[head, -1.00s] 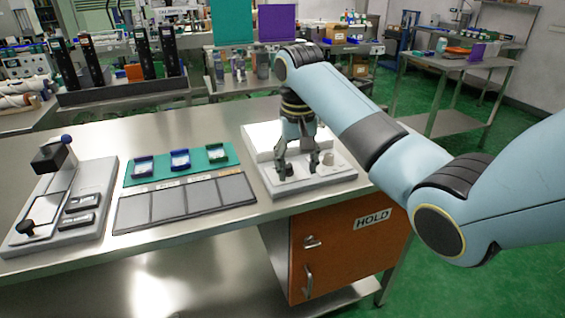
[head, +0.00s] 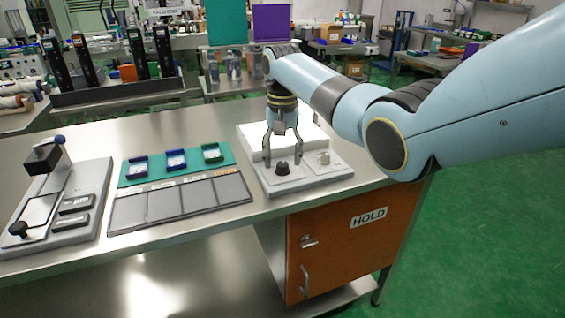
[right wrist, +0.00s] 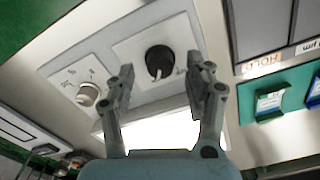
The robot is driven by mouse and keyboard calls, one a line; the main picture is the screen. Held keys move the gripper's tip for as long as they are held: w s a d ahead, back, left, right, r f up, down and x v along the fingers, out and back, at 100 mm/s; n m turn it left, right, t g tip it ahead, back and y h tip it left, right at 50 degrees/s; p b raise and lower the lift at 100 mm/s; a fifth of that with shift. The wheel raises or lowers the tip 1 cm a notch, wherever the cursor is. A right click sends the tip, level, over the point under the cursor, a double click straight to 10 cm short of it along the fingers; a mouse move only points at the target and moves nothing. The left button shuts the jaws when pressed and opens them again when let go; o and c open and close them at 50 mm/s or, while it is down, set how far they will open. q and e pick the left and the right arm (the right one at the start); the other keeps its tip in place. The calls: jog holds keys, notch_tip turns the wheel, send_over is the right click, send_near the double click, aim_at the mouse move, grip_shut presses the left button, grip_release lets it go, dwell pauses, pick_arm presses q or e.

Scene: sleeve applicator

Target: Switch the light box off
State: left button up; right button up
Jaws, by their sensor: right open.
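The light box (head: 331,177) is a pale grey unit with a raised bright white panel (head: 312,139), standing at the right end of the steel bench. Its panel glows white in the right wrist view (right wrist: 165,130). On its front deck are a black knob (head: 282,168) and a light grey knob (head: 323,157). My right gripper (head: 283,156) points down above the black knob, with its fingers open and empty. In the right wrist view, the black knob (right wrist: 159,60) shows between and just beyond the fingertips (right wrist: 160,78), seemingly untouched. The grey knob (right wrist: 88,93) is outside the left finger.
A green mat (head: 132,178) with three small coloured trays and a row of dark grey panels (head: 195,199) lie left of the light box. A sleeve applicator (head: 88,182) stands at the bench's left. An orange cabinet (head: 340,240) marked HOLD is below.

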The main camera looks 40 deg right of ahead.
jog(key=shift+f, duration=0.9)
grip_shut()
